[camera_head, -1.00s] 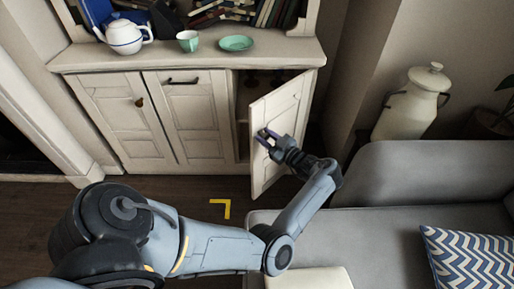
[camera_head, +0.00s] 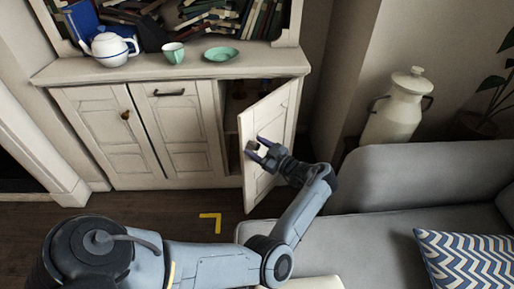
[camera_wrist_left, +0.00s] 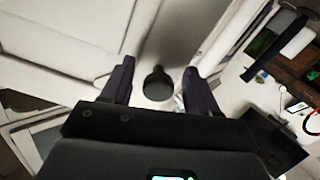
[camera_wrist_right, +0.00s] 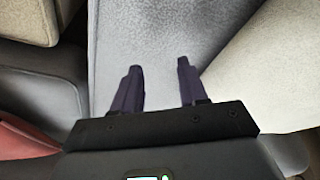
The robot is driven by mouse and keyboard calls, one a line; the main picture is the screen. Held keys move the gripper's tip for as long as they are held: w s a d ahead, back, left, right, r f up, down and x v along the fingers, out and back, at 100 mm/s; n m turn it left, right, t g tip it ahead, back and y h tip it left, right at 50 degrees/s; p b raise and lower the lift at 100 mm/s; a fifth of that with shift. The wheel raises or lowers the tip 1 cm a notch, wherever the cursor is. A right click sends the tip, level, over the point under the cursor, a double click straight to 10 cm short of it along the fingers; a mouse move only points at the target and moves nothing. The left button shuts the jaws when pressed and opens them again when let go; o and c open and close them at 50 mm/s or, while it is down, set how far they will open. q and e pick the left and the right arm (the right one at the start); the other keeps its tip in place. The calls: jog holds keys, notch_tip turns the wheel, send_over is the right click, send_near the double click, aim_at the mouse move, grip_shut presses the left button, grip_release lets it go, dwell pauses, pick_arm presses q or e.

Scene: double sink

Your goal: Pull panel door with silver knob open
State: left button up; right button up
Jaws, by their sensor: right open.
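My left gripper (camera_head: 258,149) is at the door's outer face near the free edge. In the left wrist view my left gripper (camera_wrist_left: 157,84) is open, with its fingers on either side of the round knob (camera_wrist_left: 158,84), which looks dark there. Gaps show between the knob and both fingers. My right gripper (camera_wrist_right: 160,85) is open and empty in the right wrist view, above a grey cushioned surface.
The cabinet top (camera_head: 140,72) carries a white teapot (camera_head: 110,48), a green cup (camera_head: 173,53) and a green plate (camera_head: 221,54). A grey sofa (camera_head: 385,225) stands close to the right. A cream milk can (camera_head: 396,112) is behind it. Floor shows below the cabinet.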

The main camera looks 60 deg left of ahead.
pick_arm(q)
jog(key=shift+r, duration=0.15)
jog(key=shift+w+d, duration=0.15)
jog(key=shift+d, duration=0.25)
jog(key=v, duration=1)
